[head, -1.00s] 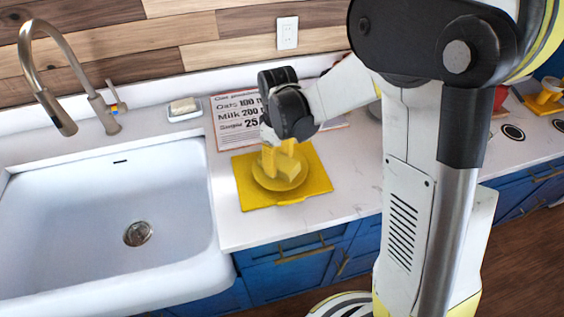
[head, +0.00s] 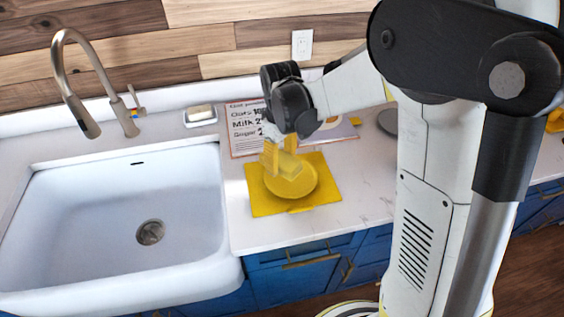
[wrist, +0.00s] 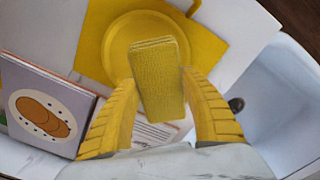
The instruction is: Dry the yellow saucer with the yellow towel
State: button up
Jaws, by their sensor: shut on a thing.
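The yellow saucer (head: 303,187) lies on a flat yellow mat (head: 263,205) on the counter, right of the sink. It also shows in the wrist view (wrist: 118,45), round with a raised rim. The yellow towel (head: 289,164) is a small folded block over the saucer's back part. In the wrist view the towel (wrist: 158,90) sits between the yellow fingers of my gripper (wrist: 159,80) and covers part of the saucer. My gripper (head: 279,157) is shut on the towel, pointing down. I cannot tell whether the towel touches the saucer.
The white sink (head: 110,220) with its tall faucet (head: 82,75) is at the left. A soap dish (head: 200,115) stands behind it. A grey round thing (head: 388,121) is partly hidden by my arm. Counter right of the mat is clear.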

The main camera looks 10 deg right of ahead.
jog(key=shift+r+p, duration=0.9)
jog(key=shift+r, duration=0.6)
